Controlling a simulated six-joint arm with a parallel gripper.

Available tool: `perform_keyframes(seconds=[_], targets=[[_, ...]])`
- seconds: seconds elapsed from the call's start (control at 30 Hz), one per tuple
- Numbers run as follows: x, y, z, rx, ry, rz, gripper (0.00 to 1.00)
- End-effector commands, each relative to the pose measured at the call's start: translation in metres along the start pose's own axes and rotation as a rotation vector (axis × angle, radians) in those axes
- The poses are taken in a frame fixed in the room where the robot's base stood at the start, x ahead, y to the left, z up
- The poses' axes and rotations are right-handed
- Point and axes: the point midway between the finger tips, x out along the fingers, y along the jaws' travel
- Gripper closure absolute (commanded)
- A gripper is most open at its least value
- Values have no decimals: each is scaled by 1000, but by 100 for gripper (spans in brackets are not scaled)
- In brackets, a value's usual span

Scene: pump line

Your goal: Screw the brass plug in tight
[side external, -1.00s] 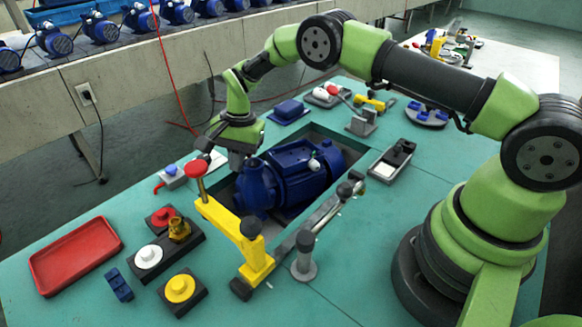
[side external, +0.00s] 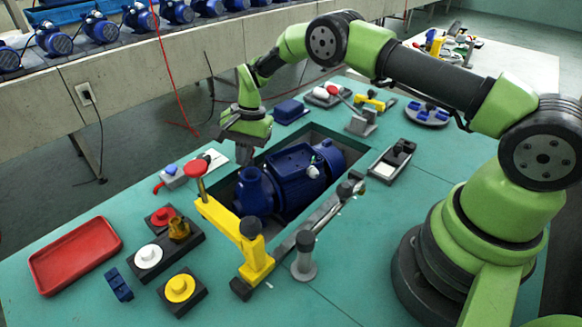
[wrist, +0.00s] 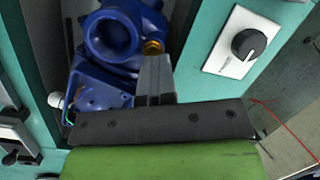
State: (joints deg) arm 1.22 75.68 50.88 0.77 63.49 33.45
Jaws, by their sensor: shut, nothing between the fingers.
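The brass plug (wrist: 152,46) shows in the wrist view at the side of the blue pump (wrist: 108,38), close to the pump's round port. How deep it sits I cannot tell. My gripper (wrist: 155,62) is shut and empty, its tips just beside the plug in the picture; whether they touch it is unclear. In the side view, my gripper (side external: 244,155) is above the far edge of the recess holding the pump (side external: 292,180). The plug on the pump cannot be made out there. Another brass-coloured fitting (side external: 179,229) stands on a black block.
A yellow clamp arm (side external: 225,220) with a red knob stands in front of the pump. A white panel with a black knob (wrist: 243,45) lies beside the recess. A red tray (side external: 75,256) and white and yellow round parts are at front left. A red cable hangs behind.

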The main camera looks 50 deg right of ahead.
Motion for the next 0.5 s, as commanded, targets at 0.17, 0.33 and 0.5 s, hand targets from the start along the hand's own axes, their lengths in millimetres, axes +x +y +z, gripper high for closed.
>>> perform_keyframes(seconds=[0.17,0.33,0.5], targets=[[-36,56,-88,-37,222,135,72],[-55,50,-86,-38,231,124,65],[-63,50,-84,-38,231,125,72]])
